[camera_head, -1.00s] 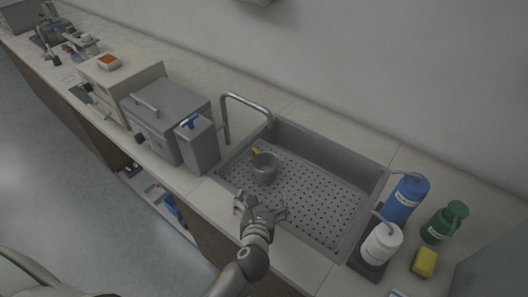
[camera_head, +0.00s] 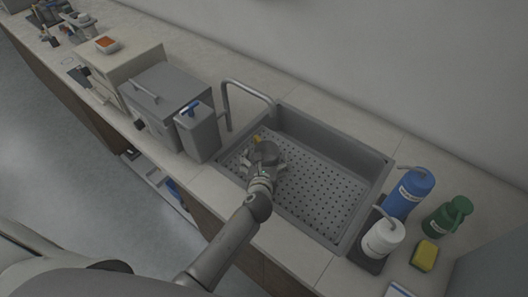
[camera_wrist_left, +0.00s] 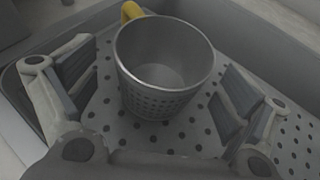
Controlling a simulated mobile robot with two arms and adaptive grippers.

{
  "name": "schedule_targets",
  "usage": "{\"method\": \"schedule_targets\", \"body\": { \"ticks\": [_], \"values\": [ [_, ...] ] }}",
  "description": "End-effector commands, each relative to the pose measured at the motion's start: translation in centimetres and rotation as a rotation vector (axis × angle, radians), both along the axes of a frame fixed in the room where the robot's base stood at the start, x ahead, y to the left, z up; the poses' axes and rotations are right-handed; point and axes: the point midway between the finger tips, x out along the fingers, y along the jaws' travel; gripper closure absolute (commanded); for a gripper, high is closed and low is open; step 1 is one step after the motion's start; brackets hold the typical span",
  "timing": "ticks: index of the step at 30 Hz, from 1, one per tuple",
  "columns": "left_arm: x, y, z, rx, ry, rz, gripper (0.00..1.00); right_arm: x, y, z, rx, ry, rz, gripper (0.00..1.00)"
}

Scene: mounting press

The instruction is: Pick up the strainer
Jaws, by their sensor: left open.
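The strainer (camera_wrist_left: 165,60) is a grey metal cup with a perforated lower wall and a yellow part at its rim. It stands upright on the perforated floor of the sink (camera_head: 325,197). In the head view the strainer (camera_head: 265,148) is partly hidden behind my gripper. My left gripper (camera_head: 264,160) is open and reaches over the sink's near edge. In the left wrist view its two fingers (camera_wrist_left: 160,90) stand on either side of the strainer, with gaps between them and its wall. My right gripper is not in view.
A bent faucet (camera_head: 245,90) rises at the sink's back left. A grey container (camera_head: 197,132) stands left of the sink. A blue bottle (camera_head: 408,193), a white bottle (camera_head: 382,238), a green bottle (camera_head: 447,216) and a yellow sponge (camera_head: 424,256) stand to the right.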

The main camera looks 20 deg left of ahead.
Motion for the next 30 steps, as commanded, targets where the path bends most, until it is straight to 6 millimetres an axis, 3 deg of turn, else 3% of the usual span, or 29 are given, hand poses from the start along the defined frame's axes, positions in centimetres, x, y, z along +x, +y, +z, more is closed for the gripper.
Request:
{"method": "schedule_targets", "body": {
  "ticks": [6,14,27,30],
  "values": [
    [1.8,0.3,-0.8,-0.001,0.0,0.0,0.04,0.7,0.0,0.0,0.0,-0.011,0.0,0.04],
    [1.8,0.4,-0.8,0.0,0.0,0.0,0.05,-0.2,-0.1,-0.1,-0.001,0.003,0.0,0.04],
    [1.8,0.4,-0.8,0.0,-0.001,0.0,0.59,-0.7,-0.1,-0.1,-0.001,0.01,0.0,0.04],
    [1.8,0.4,-0.8,0.0,-0.001,0.0,0.6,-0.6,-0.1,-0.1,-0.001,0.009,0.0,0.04]
  ]
}}
